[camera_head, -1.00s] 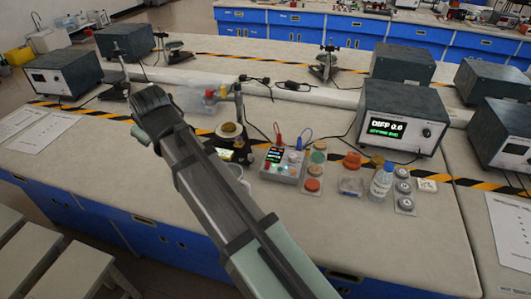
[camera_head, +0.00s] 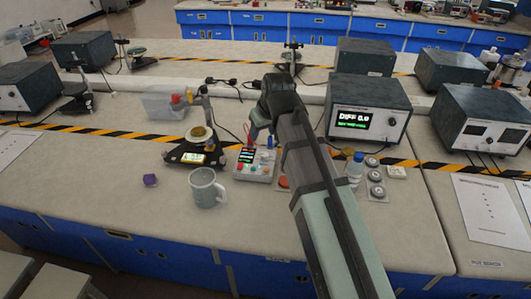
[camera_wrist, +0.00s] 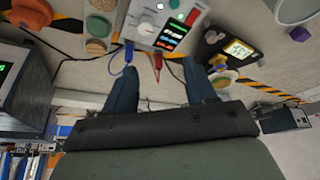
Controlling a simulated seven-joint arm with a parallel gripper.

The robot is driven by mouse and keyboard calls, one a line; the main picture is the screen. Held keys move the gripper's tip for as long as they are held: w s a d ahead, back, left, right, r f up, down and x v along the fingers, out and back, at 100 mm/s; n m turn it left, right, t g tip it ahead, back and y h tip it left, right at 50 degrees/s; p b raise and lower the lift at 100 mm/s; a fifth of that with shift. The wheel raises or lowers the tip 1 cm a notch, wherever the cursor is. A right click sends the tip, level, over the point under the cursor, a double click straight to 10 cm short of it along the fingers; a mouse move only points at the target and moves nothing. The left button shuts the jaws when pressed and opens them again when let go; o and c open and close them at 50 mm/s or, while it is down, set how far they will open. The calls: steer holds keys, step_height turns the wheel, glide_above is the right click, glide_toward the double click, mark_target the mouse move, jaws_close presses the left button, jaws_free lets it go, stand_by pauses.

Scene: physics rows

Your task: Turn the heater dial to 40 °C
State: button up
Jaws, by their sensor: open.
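A small light-grey control box (camera_head: 253,165) with a lit display, several coloured buttons and plugged red and blue leads stands mid-bench. In the wrist view the box (camera_wrist: 188,12) is at the top, with a round white dial (camera_wrist: 146,30) beside its display (camera_wrist: 173,34). The dial's setting is too small to read. My gripper (camera_head: 262,136) is over the far edge of the box in the head view. In the wrist view my gripper (camera_wrist: 162,78) is open and empty, its two fingers apart below the box, not touching the dial. My arm hides some things right of the box.
A black device (camera_head: 190,157) with a yellow display and a round dish stands left of the box. A mug (camera_head: 206,188) and purple block (camera_head: 150,180) are in front. A bottle (camera_head: 355,168) and a large instrument (camera_head: 368,107) stand right.

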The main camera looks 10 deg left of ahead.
mark_target(265, 154)
steer(key=shift+m, duration=0.3)
steer(key=d+x, duration=0.1)
steer(key=x, duration=0.3)
steer(key=d+x, duration=0.1)
steer(key=x, duration=0.4)
steer(key=d+x, duration=0.1)
steer(key=x, duration=0.3)
steer(key=shift+w+a+f, duration=0.1)
steer(key=shift+w+f, duration=0.1)
steer(key=shift+f, duration=0.4)
steer(key=shift+c, duration=0.3)
jaws_close()
